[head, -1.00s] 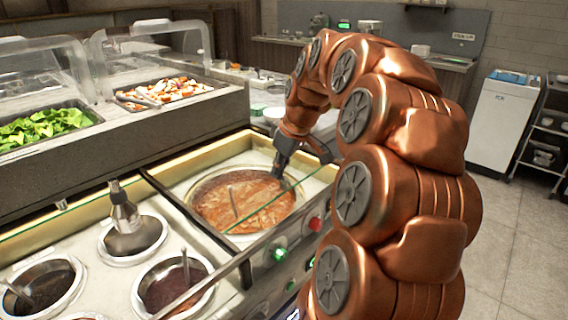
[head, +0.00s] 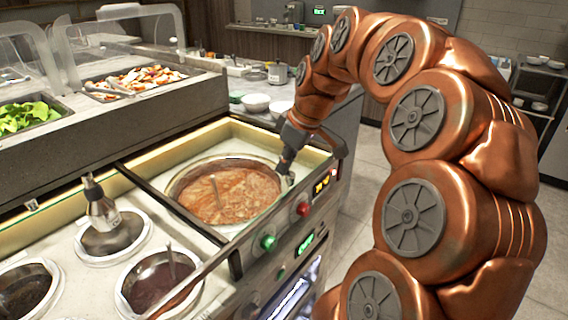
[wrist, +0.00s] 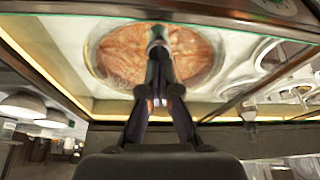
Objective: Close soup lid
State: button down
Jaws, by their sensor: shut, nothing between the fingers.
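My gripper (head: 285,176) is shut and empty, pointing down at the right rim of the soup well. In the wrist view the shut fingertips (wrist: 157,38) overlap the soup well; I cannot tell whether they touch anything. The lid is clear glass and hard to make out; a green glass edge (wrist: 60,15) runs along the top of the wrist view. The lid's exact position is unclear.
Sauce wells (head: 112,238) with utensils lie left of the soup. The front panel carries a green button (head: 268,242) and a red button (head: 303,209). Food trays (head: 140,80) under clear covers stand behind. White bowls (head: 256,102) sit on the back counter. Floor at the right is open.

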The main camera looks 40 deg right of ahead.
jog(key=shift+s+d, duration=0.1)
jog(key=shift+s, duration=0.15)
jog(key=p+v, duration=0.3)
jog(key=v, duration=0.6)
jog(key=shift+r, duration=0.5)
jog(key=shift+w, duration=0.1)
